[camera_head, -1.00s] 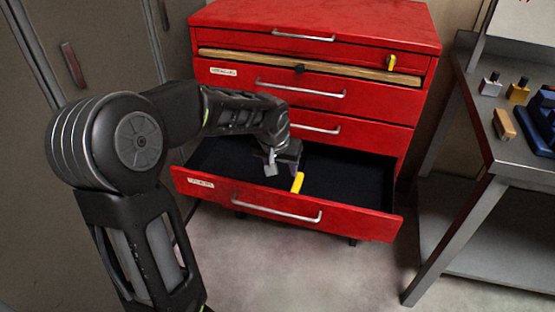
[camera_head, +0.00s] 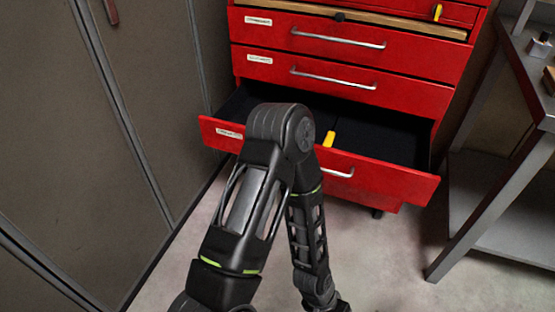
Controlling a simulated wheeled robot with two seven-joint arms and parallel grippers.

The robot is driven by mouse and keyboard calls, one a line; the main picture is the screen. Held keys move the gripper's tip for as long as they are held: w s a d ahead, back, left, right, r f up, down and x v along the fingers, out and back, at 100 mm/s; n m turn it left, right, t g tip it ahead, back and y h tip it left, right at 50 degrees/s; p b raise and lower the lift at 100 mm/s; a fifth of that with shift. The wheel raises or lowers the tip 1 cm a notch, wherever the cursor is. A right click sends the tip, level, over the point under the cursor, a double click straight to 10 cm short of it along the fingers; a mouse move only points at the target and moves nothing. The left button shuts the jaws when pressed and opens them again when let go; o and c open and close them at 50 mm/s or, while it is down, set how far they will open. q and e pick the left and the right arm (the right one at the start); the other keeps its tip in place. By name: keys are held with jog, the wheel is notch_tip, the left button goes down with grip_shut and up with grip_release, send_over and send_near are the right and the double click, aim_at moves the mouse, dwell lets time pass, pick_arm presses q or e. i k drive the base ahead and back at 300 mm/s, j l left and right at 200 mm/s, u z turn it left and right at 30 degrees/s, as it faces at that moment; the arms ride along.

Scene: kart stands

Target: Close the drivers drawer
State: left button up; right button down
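The open bottom drawer (camera_head: 385,180) of the red cabinet is pulled well out, with a dark inside and a silver handle partly hidden by my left arm. Its label is too blurred to read. A yellow-handled tool (camera_head: 329,138) lies inside, near the front. My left arm rises in front of the drawer, bends at the elbow and runs down to the bottom edge. Its gripper is beyond the picture. My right gripper is not in view.
Closed red drawers (camera_head: 330,81) with silver handles sit above the open one. A grey workbench (camera_head: 486,190) stands at the right and grey lockers (camera_head: 80,150) at the left. Bare floor (camera_head: 390,260) is free in front of the cabinet.

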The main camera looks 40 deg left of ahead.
aim_at(386, 151)
jog(key=i, duration=0.4)
jog(key=u, duration=1.65)
